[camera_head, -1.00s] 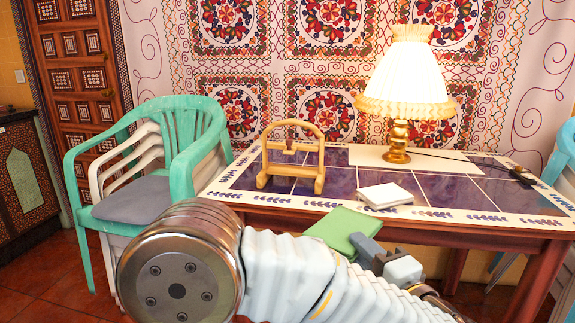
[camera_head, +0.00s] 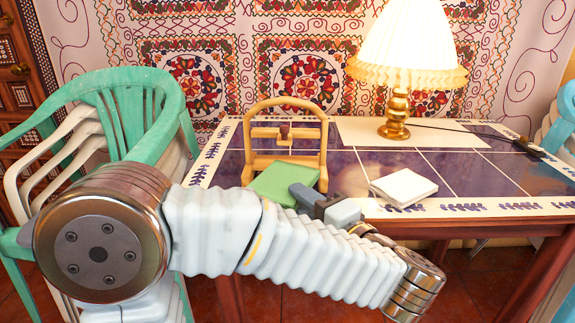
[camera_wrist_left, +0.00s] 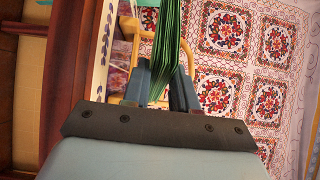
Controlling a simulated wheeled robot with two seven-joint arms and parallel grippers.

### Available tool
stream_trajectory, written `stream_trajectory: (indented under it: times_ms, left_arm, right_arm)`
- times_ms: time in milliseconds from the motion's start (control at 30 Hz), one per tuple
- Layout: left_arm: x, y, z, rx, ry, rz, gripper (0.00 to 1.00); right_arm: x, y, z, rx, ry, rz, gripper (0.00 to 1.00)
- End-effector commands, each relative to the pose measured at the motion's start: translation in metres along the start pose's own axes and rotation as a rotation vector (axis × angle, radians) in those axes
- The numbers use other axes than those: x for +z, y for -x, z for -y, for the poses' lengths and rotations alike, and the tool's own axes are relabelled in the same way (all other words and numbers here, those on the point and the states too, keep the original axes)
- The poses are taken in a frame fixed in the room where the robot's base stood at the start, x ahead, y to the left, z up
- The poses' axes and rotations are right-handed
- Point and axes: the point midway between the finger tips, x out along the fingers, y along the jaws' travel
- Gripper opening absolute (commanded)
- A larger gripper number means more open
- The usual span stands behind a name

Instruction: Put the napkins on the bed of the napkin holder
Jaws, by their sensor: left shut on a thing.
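A stack of green napkins (camera_head: 284,184) is clamped in my left gripper (camera_head: 305,197), at the near edge of the table. In the left wrist view the green stack (camera_wrist_left: 167,40) stands edge-on between the two fingers. The wooden napkin holder (camera_head: 284,157) stands on the table just behind the napkins, with an arch and a crossbar with a dark knob. In the head view the napkins overlap its lower front, hiding part of its bed. I cannot tell whether they touch it. A pale stack of napkins (camera_head: 404,187) lies on the table right of my gripper. My right gripper is out of view.
A lit lamp (camera_head: 408,45) with a brass base stands at the table's back right, its cord running right. The tiled table (camera_head: 480,170) has free room on the right. Green and white stacked chairs (camera_head: 120,115) stand left of the table.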

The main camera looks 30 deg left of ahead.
Motion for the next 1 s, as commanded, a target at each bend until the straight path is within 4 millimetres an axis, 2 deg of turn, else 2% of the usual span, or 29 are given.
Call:
stream_trajectory:
  times_ms: [167,400,600,800,1000]
  left_arm:
    - [-0.008,-0.016,-0.004,0.001,0.003,0.010,0.00]
    - [-0.046,-0.066,0.000,-0.001,0.001,0.006,0.00]
    - [-0.072,-0.101,0.000,-0.002,0.001,0.005,0.00]
    - [-0.088,-0.123,0.000,-0.002,0.002,0.003,0.00]
    - [-0.095,-0.132,0.001,-0.001,0.003,0.003,0.00]
  right_arm:
    - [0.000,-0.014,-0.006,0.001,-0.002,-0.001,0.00]
    - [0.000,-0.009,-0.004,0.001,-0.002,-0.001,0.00]
    - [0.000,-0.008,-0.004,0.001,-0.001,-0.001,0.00]
    - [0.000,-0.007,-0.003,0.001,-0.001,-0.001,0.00]
    - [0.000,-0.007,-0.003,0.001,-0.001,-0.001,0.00]
